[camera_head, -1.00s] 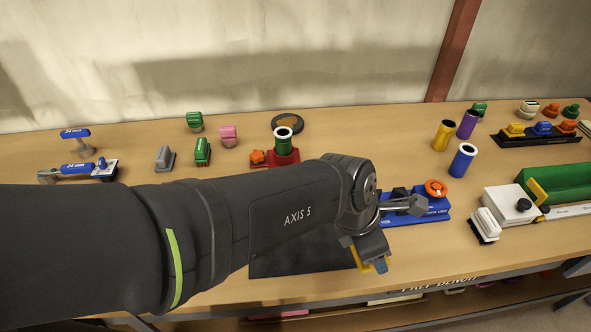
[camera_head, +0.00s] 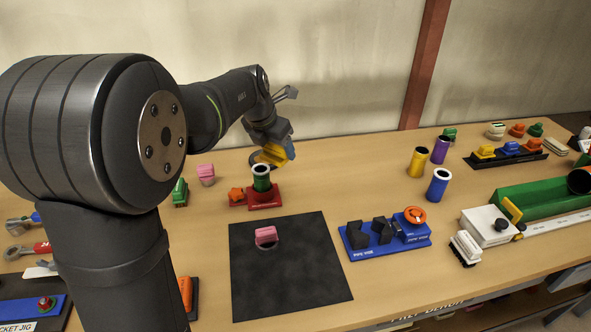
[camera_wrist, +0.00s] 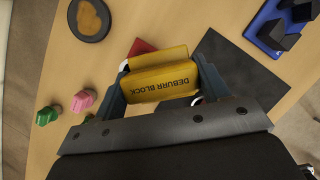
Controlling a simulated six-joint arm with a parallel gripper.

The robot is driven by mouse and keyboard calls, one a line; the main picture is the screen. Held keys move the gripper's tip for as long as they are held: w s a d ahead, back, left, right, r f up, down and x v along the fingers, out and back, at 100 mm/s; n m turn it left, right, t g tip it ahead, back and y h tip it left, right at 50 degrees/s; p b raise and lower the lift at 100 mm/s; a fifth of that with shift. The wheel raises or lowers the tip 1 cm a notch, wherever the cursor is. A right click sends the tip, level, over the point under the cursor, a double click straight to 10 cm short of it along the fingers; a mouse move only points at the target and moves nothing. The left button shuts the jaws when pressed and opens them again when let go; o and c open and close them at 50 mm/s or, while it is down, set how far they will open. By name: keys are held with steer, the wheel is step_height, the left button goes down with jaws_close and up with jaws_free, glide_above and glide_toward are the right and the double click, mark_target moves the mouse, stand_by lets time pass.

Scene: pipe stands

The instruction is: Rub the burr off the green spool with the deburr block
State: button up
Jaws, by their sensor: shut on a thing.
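The green spool (camera_head: 262,183) stands upright in a red stand (camera_head: 265,200) and has a white ring at its top. My gripper (camera_head: 274,150) is shut on the yellow deburr block (camera_head: 280,154), just behind and to the right of the spool's top in the head view. I cannot tell whether the block touches the spool. The wrist view shows the lettered deburr block (camera_wrist: 160,80) between my two fingers. No burr can be made out.
A black mat (camera_head: 290,285) with a pink block (camera_head: 266,236) lies in front of the stand. A blue pipe vise (camera_head: 388,240) sits right of it. Yellow (camera_head: 418,162), purple (camera_head: 440,149) and blue (camera_head: 437,185) spools stand farther right. A dark round disc (camera_wrist: 90,18) lies near the stand.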

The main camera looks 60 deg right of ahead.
steer(key=w+n, duration=0.1)
steer(key=w, duration=0.5)
steer(key=shift+w+d+r, duration=0.15)
steer(key=shift+r, duration=0.1)
steer(key=shift+f, duration=0.15)
steer(key=shift+f, duration=3.15)
steer(key=shift+f, duration=0.25)
